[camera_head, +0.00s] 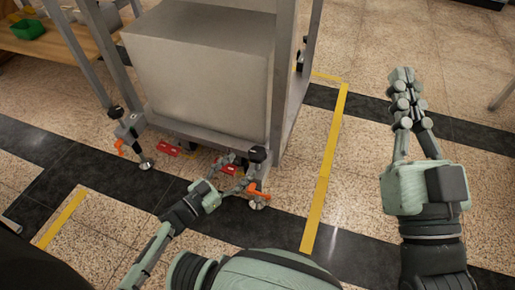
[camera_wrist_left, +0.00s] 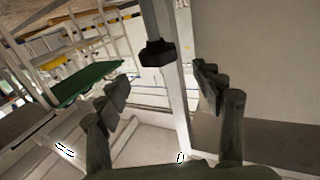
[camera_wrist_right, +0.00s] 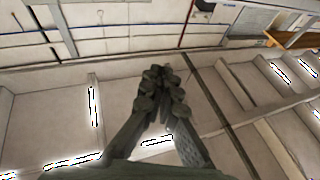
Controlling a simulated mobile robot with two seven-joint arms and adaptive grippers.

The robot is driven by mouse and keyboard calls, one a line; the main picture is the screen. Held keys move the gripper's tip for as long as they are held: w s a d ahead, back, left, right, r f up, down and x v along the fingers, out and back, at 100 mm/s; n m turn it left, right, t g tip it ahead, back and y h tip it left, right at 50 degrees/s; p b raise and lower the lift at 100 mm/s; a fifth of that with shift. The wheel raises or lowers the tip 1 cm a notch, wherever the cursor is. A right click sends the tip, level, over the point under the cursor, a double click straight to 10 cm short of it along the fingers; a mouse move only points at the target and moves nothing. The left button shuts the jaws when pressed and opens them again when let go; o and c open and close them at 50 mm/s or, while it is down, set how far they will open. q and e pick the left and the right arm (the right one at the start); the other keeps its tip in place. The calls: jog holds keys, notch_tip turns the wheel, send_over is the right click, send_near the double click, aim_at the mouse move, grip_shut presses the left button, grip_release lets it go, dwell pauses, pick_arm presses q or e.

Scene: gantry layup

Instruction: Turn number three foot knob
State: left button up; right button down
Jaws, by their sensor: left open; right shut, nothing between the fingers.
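A black foot knob (camera_head: 257,154) sits on the near right leg of the grey frame, above an orange lever (camera_head: 258,194) and a round metal foot (camera_head: 257,205). My left gripper (camera_head: 238,172) is open just left of and below this knob. In the left wrist view a black knob (camera_wrist_left: 157,54) shows beyond and between the spread fingers (camera_wrist_left: 160,88), apart from them. Another black foot knob (camera_head: 115,112) is on the left leg. I cannot read any foot number. My right gripper (camera_head: 403,78) is shut and empty, out over the floor at right; its closed fingers (camera_wrist_right: 162,88) show in the right wrist view.
The frame carries a large grey box (camera_head: 195,75). Red tags (camera_head: 167,148) show low under it. A wooden table (camera_head: 60,42) with a green tray (camera_head: 27,29) stands at upper left. Yellow floor tape (camera_head: 326,165) runs right of the frame; the floor there is open.

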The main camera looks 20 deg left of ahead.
aim_at(256, 155)
pick_arm(q)
jog(key=x, duration=0.2)
jog(key=b+x, duration=0.1)
jog(key=x, duration=0.3)
jog(key=shift+w+d+f, duration=0.15)
jog(key=shift+f, duration=0.25)
jog(key=shift+w+d, duration=0.25)
jog(key=shift+w, duration=0.2)
pick_arm(e)
jog(key=shift+s+d+r+t, duration=0.25)
jog(key=shift+r+t, duration=0.25)
jog(key=shift+r, duration=0.1)
jog(key=shift+s+d+r+t, duration=0.2)
jog(key=shift+r+t, duration=0.3)
jog(key=shift+r, duration=0.05)
pick_arm(q)
jog(key=c, duration=1.2)
jog(key=shift+o, duration=0.2)
jog(key=shift+m+g+h, duration=0.3)
jog(key=shift+h, duration=0.1)
